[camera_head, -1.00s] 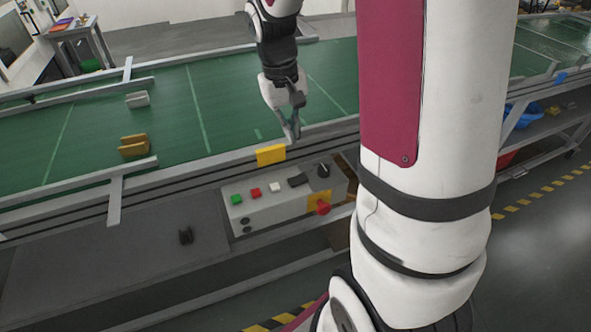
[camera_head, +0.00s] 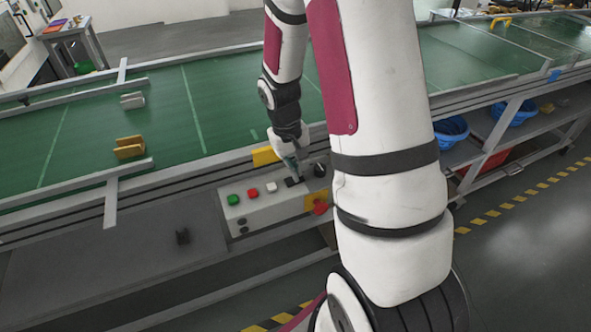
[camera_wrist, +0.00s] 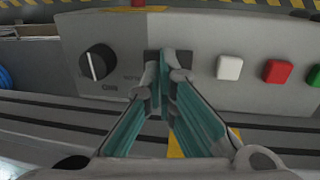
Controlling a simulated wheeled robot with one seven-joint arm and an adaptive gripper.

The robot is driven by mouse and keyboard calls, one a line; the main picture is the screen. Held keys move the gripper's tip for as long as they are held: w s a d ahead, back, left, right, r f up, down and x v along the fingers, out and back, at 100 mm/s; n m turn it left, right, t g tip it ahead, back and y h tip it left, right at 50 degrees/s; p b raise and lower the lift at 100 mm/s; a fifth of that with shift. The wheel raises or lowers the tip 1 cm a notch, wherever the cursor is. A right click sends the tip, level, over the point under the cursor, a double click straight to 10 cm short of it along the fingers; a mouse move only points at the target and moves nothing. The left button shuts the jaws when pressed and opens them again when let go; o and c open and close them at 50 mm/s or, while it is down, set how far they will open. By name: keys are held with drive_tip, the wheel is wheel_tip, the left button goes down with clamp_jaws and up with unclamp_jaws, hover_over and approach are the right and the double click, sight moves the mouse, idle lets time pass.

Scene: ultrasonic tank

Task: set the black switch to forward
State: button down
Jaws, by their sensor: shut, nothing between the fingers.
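The grey control box (camera_head: 262,213) is mounted on the near side of the conveyor. A black rocker-like switch (camera_head: 292,181) sits on its top, between the white button and a round black knob (camera_head: 320,170). In the wrist view the dark switch (camera_wrist: 153,54) is partly hidden behind my fingertips, and the black knob (camera_wrist: 97,63) with its white pointer line is to the left. My gripper (camera_head: 297,172) is shut and empty, its tips right over the switch; the wrist view shows the fingers (camera_wrist: 166,74) converging there. I cannot tell whether they touch it, nor its position.
Green (camera_head: 233,200), red (camera_head: 252,193) and white (camera_head: 271,187) buttons line the box left of the switch. A red stop button (camera_head: 320,207) is on the front. A yellow plate (camera_head: 264,156) stands on the conveyor edge behind. The green belt (camera_head: 215,100) lies beyond.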

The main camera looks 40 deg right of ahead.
drive_tip(key=shift+f, duration=0.3)
drive_tip(key=shift+s+d, duration=0.1)
drive_tip(key=shift+s+d+f+y+p, duration=0.15)
drive_tip(key=shift+f+y+p, duration=0.05)
drive_tip(key=shift+y+p, duration=0.35)
drive_tip(key=shift+f, duration=0.1)
drive_tip(key=shift+a, duration=0.2)
drive_tip(key=shift+w+a, duration=0.35)
drive_tip(key=shift+a, duration=0.45)
wheel_tip(320, 180, up, 14)
drive_tip(key=a+p, duration=0.1)
drive_tip(key=shift+w+a+p, duration=0.3)
drive_tip(key=shift+w+p, duration=0.05)
